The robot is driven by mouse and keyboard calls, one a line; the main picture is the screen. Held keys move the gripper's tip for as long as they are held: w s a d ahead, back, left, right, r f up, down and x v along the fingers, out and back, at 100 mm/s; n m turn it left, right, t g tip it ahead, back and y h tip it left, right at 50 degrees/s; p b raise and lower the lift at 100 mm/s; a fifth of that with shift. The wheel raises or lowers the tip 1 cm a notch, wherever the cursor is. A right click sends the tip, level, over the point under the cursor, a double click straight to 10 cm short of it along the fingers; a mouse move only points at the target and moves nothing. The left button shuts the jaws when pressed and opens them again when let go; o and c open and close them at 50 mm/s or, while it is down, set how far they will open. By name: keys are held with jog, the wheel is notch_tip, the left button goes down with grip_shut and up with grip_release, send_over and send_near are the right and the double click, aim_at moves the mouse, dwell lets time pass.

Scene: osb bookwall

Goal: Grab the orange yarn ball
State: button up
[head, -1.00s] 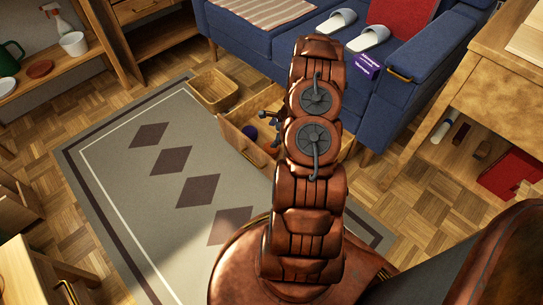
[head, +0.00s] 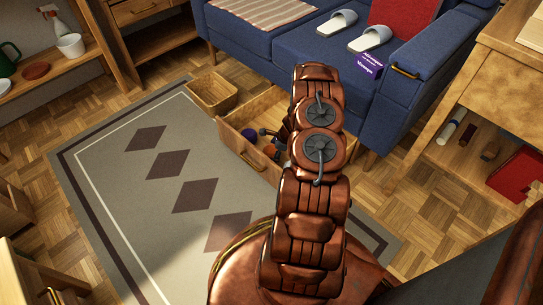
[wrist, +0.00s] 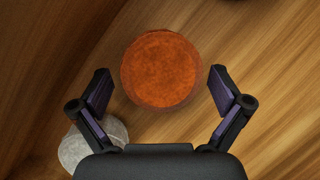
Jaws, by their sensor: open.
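The orange yarn ball (wrist: 161,69) lies on a wooden floor surface in the wrist view, straight ahead of my gripper (wrist: 160,88). My gripper is open, with one finger on each side of the ball and a gap on both sides. In the head view the ball (head: 270,151) is a small orange patch inside an open wooden drawer-like box (head: 236,145), beside my arm. My arm hides much of that box and most of the gripper.
A pale grey ball (wrist: 92,146) lies by the left finger, partly covered by it. A dark blue ball (head: 249,134) is in the same box. A wicker basket (head: 212,93) stands beside the box, and the blue sofa (head: 290,60) rises behind it.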

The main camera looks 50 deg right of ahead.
jog(key=shift+w+a+f, duration=0.1)
jog(key=shift+w+f, duration=0.15)
jog(key=shift+f, duration=0.4)
jog(key=c, duration=1.1)
jog(key=shift+r, duration=0.2)
